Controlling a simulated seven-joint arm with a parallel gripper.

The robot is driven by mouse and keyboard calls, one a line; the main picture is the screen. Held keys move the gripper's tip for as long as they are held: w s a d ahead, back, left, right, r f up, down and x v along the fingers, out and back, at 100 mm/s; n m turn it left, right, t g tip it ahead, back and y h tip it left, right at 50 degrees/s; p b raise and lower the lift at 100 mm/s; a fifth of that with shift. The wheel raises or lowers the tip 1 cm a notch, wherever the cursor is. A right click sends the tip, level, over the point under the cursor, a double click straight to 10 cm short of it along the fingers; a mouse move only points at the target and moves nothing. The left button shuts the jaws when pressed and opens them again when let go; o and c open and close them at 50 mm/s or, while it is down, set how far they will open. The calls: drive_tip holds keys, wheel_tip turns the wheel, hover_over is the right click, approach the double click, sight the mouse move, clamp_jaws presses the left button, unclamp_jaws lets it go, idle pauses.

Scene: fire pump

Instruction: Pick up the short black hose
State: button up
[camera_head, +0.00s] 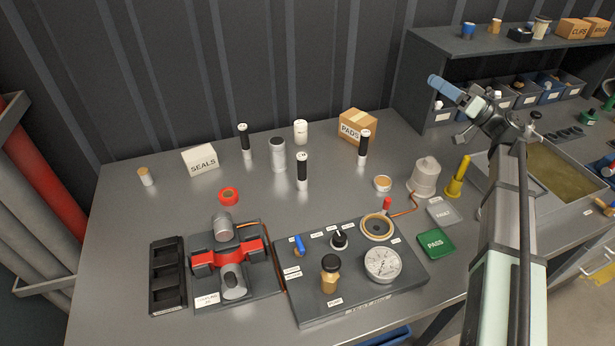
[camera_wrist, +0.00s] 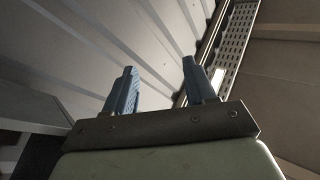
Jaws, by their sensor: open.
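My gripper (camera_head: 441,88) has blue fingers and is raised high at the right, well apart from all three. In the wrist view my gripper (camera_wrist: 160,82) is open and empty, with only walls and a perforated metal strip beyond.
A grey canister (camera_head: 277,155), SEALS box (camera_head: 200,160) and PADS box (camera_head: 357,126) stand behind. A shelf with bins (camera_head: 430,48) is at the right.

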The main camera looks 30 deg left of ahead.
drive_tip(key=s+a+f+n+g, duration=0.1)
drive_tip(key=s+a+f+g, duration=0.25)
drive_tip(key=s+a, duration=1.15)
drive_tip(key=n+h, duration=0.5)
approach(302, 155)
drive_tip(key=shift+t, duration=0.45)
drive_tip(key=shift+s+a+f, duration=0.1)
drive_tip(key=shift+s+a, duration=0.3)
drive_tip(key=shift+a, duration=1.2)
drive_tip(key=shift+s+a, duration=0.45)
drive_tip(key=shift+a, duration=1.15)
drive_tip(key=shift+s+a+f, duration=0.1)
drive_tip(key=shift+s+a, duration=0.3)
drive_tip(key=shift+a, duration=1.2)
drive_tip(key=shift+c, duration=0.3)
clamp_jaws()
